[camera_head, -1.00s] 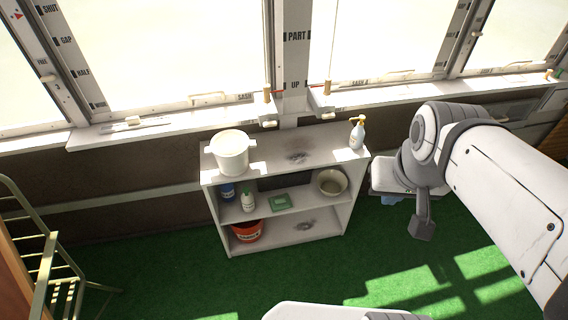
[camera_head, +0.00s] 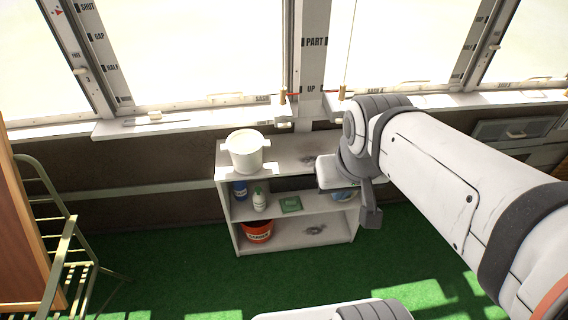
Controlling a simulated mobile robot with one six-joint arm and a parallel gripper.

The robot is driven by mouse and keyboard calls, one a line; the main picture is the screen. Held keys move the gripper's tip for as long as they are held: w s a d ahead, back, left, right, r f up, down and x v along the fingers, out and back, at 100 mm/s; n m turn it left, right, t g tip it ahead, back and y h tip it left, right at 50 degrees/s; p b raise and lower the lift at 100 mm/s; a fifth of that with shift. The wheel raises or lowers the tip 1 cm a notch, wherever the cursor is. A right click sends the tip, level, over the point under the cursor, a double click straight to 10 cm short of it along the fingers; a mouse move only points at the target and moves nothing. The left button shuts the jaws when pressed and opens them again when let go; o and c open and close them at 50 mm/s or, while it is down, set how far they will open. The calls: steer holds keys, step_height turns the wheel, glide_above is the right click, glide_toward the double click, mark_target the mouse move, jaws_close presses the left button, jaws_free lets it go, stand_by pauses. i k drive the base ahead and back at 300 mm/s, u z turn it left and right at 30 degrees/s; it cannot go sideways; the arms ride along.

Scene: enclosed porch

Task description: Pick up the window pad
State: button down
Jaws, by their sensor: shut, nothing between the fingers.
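The window pad appears to be the small green flat pad (camera_head: 291,204) lying on the middle shelf of the white shelf unit (camera_head: 240,207), right of the white bottle. Nothing covers it in the head view. My gripper (camera_head: 335,182) is at the end of my arm, in front of the right end of the shelf unit. It is to the right of the pad and apart from it in the picture. My gripper is shut and empty; its fingertips are not clearly seen behind my wrist.
A white bucket (camera_head: 246,155) stands on the top board. A blue container (camera_head: 240,191) and a white bottle (camera_head: 259,200) stand left of the pad. An orange-red bucket (camera_head: 257,232) is below. A metal ladder (camera_head: 62,250) stands left.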

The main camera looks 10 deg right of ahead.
mark_target(293, 204)
steer(key=i, duration=1)
steer(key=z, duration=1.6)
steer(key=k, duration=1.35)
steer(key=u, duration=0.4)
steer(key=i, duration=0.45)
